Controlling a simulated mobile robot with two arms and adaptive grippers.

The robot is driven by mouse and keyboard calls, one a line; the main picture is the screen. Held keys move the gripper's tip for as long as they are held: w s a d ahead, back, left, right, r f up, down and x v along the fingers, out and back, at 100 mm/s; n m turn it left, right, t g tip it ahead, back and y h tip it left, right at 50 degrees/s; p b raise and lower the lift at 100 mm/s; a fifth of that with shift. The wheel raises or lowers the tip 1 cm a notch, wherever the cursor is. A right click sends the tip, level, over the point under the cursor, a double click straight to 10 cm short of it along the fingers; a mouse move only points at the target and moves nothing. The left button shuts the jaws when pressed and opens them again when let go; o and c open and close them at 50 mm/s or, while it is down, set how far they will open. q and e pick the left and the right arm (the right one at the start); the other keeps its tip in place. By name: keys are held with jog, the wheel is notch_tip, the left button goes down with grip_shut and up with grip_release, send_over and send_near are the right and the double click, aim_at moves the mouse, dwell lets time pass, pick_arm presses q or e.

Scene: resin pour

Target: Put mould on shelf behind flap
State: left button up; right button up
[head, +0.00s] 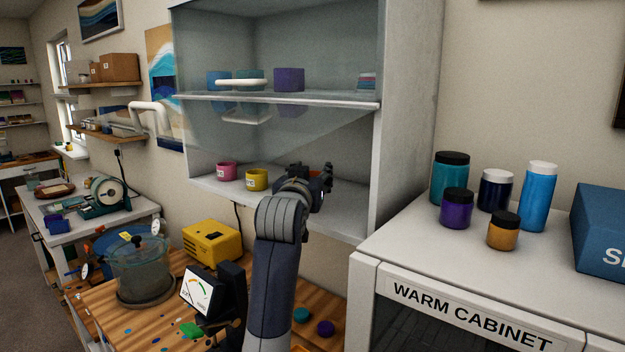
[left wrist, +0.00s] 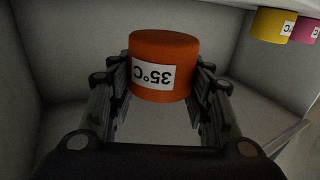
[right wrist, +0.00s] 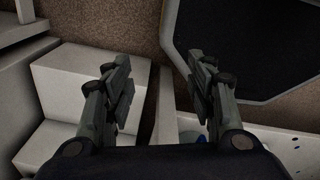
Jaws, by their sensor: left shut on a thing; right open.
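My left gripper (head: 322,178) reaches into the lower compartment of the wall cabinet. In the left wrist view it is shut on an orange mould (left wrist: 163,62) with a white 35°C label, which appears upside down there. The lower shelf (head: 340,219) holds a pink mould (head: 227,171) and a yellow mould (head: 257,180), left of the gripper. My right gripper (right wrist: 165,85) is open and empty, away from the cabinet.
The cabinet's right wall (head: 405,120) stands close to my left gripper. Several jars (head: 497,190) stand on the warm cabinet (head: 420,235).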

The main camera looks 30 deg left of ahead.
aim_at(313, 173)
pick_arm(q)
jog(key=x, duration=0.3)
jog(key=shift+a+p, duration=0.1)
jog(key=shift+p, duration=0.25)
jog(key=shift+f, duration=0.2)
notch_tip(313, 173, down, 3)
jog(key=shift+r+p, duration=0.15)
jog(key=shift+p, duration=0.6)
jog(key=shift+f, duration=0.4)
jog(key=o, duration=1.1)
pick_arm(e)
jog(key=r, duration=0.1)
jog(key=w, duration=0.1)
jog(key=w+r, duration=0.1)
jog(key=shift+a+r, duration=0.25)
jog(key=shift+r, duration=0.1)
pick_arm(q)
jog(key=shift+s+r, duration=0.1)
jog(key=shift+r, duration=0.05)
